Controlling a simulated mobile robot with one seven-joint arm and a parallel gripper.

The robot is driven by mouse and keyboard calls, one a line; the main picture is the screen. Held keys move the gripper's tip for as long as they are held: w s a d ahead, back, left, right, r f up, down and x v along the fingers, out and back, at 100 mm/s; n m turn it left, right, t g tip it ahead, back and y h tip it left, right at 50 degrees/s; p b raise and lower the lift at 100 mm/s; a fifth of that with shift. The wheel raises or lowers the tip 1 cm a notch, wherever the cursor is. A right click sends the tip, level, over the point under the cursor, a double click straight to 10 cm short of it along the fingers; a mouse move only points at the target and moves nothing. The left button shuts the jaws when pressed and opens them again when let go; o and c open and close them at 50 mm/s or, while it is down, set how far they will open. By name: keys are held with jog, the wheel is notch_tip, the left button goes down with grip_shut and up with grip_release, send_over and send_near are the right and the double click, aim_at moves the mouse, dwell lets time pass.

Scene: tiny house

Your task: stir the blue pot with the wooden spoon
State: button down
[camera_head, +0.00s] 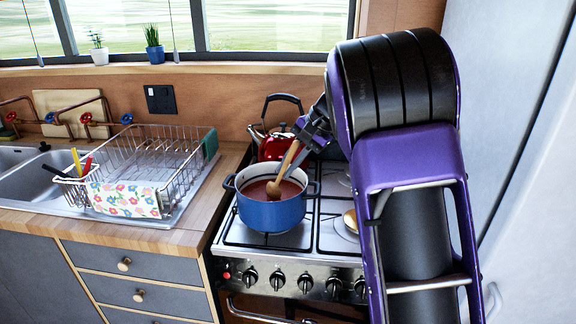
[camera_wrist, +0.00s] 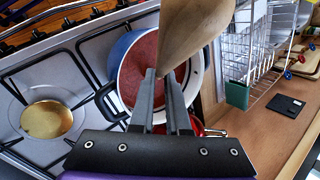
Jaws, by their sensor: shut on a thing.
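The blue pot (camera_head: 272,208) stands on the left front burner of the stove and holds a reddish-brown liquid. My gripper (camera_head: 305,135) is above the pot's back right side and is shut on the wooden spoon (camera_head: 289,160). The spoon slants down to the left, and its lower end is in the pot at the liquid. In the wrist view the fingers of my gripper (camera_wrist: 165,78) point at the spoon (camera_wrist: 195,30), which looms large at the top. The blue pot (camera_wrist: 122,52) shows behind them with its red-brown contents.
A red kettle (camera_head: 277,146) stands behind the pot. A wire dish rack (camera_head: 150,160) and a sink (camera_head: 40,172) are to the left. A yellowish round item (camera_wrist: 46,119) lies on another burner. A pale tall surface (camera_head: 530,130) bounds the right side.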

jog(key=shift+f, duration=0.25)
jog(key=shift+f+b, duration=0.5)
jog(key=shift+f, duration=0.25)
jog(key=shift+r+p, duration=0.15)
jog(key=shift+p, duration=0.15)
jog(key=shift+d, duration=0.1)
